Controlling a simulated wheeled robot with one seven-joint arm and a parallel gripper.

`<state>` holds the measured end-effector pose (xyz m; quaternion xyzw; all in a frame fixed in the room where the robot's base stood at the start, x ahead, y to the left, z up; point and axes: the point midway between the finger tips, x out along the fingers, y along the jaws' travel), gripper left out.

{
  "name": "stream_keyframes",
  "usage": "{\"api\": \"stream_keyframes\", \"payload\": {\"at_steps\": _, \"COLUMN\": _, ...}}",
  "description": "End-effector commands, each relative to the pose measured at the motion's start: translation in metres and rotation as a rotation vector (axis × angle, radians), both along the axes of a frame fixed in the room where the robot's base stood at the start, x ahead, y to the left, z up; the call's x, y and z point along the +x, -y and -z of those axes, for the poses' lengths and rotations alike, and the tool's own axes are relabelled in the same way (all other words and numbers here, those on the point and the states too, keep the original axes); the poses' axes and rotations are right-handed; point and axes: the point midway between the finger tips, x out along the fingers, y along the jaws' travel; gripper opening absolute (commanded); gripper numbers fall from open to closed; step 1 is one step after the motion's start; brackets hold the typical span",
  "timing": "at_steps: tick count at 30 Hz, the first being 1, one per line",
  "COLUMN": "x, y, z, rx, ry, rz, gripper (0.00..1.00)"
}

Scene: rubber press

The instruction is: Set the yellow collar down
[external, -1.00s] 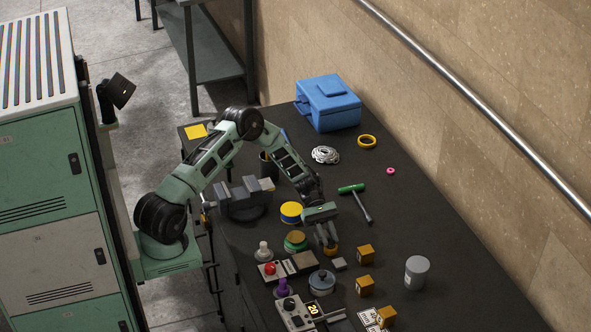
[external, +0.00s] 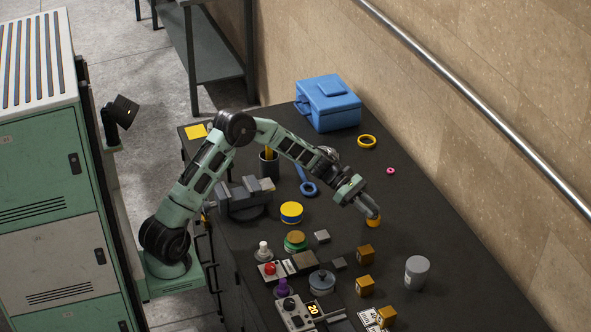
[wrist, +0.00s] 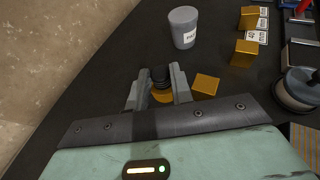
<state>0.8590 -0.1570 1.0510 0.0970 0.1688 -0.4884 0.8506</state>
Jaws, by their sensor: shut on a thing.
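My gripper (external: 367,208) is shut on an orange-yellow piece (external: 373,220), which I take to be the yellow collar, over the right part of the dark bench. In the wrist view, my gripper (wrist: 160,88) has a finger on each side of a black ribbed part, with the orange-yellow collar (wrist: 162,97) below it. The fingers hide part of the collar. I cannot tell whether it touches the bench top. Another yellow ring (external: 367,141) lies apart, farther back.
The bench (external: 450,275) is clear right of my gripper. Brass-coloured cubes (external: 365,254) and a grey jar (external: 417,272) stand nearer the front. A blue box (external: 328,102) stands at the back. A pink ring (external: 390,170) lies near the wall-side edge.

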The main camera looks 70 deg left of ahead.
Motion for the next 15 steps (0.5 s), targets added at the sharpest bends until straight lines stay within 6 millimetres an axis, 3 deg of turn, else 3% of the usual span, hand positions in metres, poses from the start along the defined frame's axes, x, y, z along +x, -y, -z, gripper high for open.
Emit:
{"api": "stream_keyframes", "payload": {"at_steps": 3, "x": 0.027, "y": 0.002, "z": 0.002, "rx": 0.001, "ry": 0.004, "rz": -0.142, "gripper": 0.0}}
{"api": "stream_keyframes", "payload": {"at_steps": 6, "x": 0.04, "y": 0.001, "z": -0.001, "rx": 0.0, "ry": 0.003, "rz": -0.219, "gripper": 0.0}}
{"api": "stream_keyframes", "payload": {"at_steps": 10, "x": 0.046, "y": 0.0, "z": 0.01, "rx": -0.001, "ry": -0.002, "rz": -0.259, "gripper": 0.0}}
{"api": "stream_keyframes", "payload": {"at_steps": 15, "x": 0.046, "y": 0.0, "z": 0.04, "rx": -0.002, "ry": -0.005, "rz": -0.261, "gripper": 0.0}}
